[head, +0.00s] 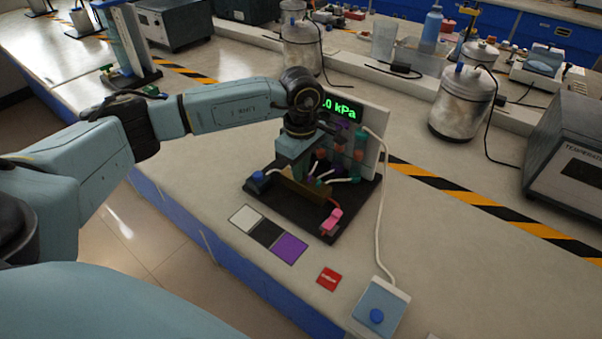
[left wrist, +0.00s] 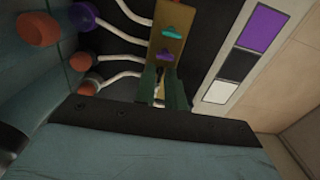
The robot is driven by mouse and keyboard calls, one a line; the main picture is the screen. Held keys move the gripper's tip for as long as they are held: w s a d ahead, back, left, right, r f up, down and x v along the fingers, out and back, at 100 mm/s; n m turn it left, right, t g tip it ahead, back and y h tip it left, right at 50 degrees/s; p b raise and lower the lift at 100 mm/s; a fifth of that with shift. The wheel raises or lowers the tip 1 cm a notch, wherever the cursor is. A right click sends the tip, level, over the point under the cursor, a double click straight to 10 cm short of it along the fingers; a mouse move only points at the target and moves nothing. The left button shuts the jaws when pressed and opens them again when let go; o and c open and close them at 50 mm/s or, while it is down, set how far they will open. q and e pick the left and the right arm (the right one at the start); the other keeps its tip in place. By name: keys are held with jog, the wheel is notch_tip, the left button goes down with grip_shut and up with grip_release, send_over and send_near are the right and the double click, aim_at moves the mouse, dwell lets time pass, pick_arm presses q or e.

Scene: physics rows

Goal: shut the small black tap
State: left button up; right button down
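My left gripper (head: 292,172) points down over the left part of the manifold on the black base board (head: 262,197). My right gripper is out of view.
A display panel (head: 377,125) reading ".0 kPa" stands behind the manifold. A pink part (head: 332,219) and a blue knob (head: 258,179) sit at the board's ends. White, black and purple cards (head: 290,248), a red label (head: 328,279) and a blue-buttoned box (head: 381,305) lie in front.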

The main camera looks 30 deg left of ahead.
pick_arm(q)
jog(key=shift+r, duration=0.3)
dwell(0.5)
grip_shut()
jog(key=m+b, duration=0.1)
jog(key=m, duration=0.1)
jog(key=shift+f+m, duration=0.15)
jog(key=shift+m, duration=0.25)
jog(key=shift+m+b, duration=0.55)
jog(key=shift+m, duration=1.55)
